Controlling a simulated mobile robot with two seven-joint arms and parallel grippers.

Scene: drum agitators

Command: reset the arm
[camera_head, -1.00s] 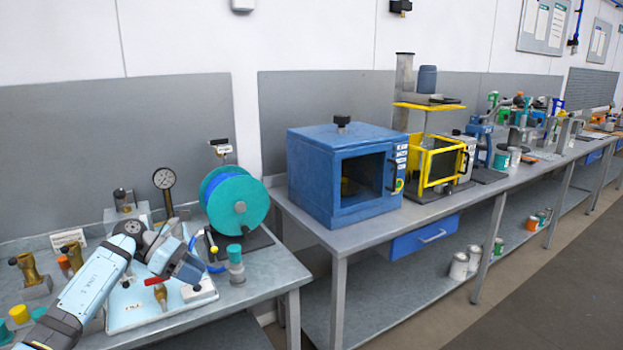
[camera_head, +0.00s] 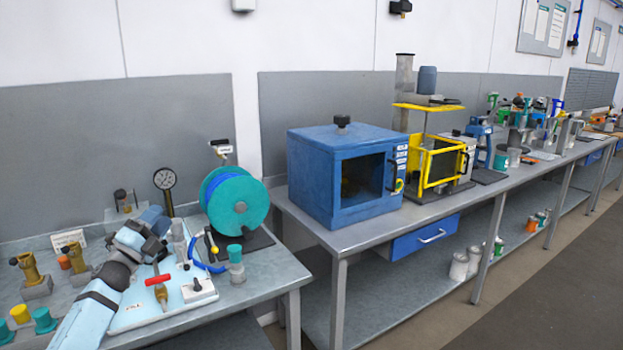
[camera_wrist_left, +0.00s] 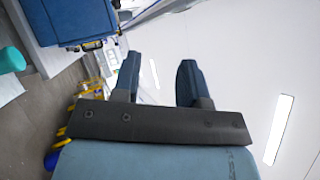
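My left arm comes in from the lower left in the head view and bends over the near bench. My left gripper (camera_head: 157,217) is raised and points up and away, in front of the pressure gauge (camera_head: 164,179). My right gripper is not in view.
A pale blue board (camera_head: 150,318) with a red-handled valve (camera_head: 158,282) lies beneath my left arm. A teal reel (camera_head: 238,204) stands right of it. Brass fittings (camera_head: 29,267) are at left. A blue oven (camera_head: 335,212) stands on the bench beyond.

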